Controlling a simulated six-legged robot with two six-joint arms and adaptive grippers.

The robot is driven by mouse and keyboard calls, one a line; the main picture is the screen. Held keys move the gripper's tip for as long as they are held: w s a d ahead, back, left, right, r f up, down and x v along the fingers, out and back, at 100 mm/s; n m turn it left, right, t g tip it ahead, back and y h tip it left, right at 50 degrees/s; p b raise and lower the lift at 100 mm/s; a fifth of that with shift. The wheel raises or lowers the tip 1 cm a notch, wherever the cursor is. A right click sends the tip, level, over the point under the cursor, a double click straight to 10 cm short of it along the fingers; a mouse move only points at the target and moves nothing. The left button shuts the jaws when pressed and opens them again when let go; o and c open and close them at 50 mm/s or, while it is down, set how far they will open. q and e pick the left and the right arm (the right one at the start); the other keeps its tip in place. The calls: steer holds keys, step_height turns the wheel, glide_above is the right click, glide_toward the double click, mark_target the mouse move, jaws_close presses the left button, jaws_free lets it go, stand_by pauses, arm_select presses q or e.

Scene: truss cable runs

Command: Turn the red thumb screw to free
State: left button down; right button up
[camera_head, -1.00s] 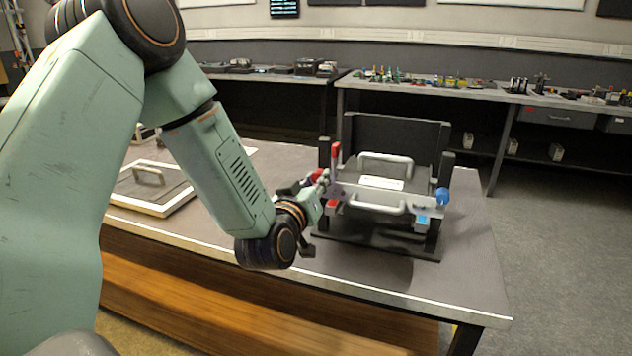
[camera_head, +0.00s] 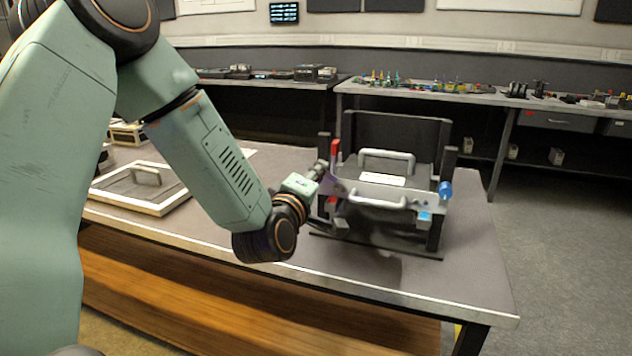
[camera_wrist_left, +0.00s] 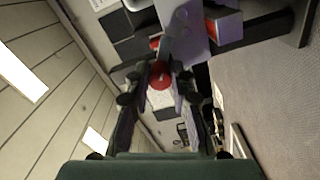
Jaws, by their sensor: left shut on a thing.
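The red thumb screw (camera_wrist_left: 160,76) shows as a round red head between the two dark fingers in the left wrist view. My left gripper (camera_wrist_left: 163,84) is shut on it; it also shows at the left side of the fixture in the head view (camera_head: 322,180). The fixture (camera_head: 377,236) is a dark frame on the table, carrying a grey plate with two light handles. A blue knob (camera_head: 445,189) sits at its right side. My right gripper is out of view.
A red upright piece (camera_head: 335,149) stands close behind my left gripper. A framed panel with a handle (camera_head: 147,176) lies on the table at left. The table's front right (camera_head: 460,285) is clear. A back bench (camera_head: 420,94) holds several small parts.

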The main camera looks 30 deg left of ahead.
arm_select(q)
steer(key=n+b, duration=0.2)
steer(key=n, duration=0.4)
steer(key=shift+r, duration=0.1)
steer(key=shift+b, duration=0.35)
steer(key=c, duration=1.2)
jaws_free()
steer(key=shift+w, duration=0.1)
steer(key=shift+o, duration=0.3)
steer(key=shift+s, duration=0.2)
steer(key=v, duration=0.7)
steer(key=shift+s, duration=0.15)
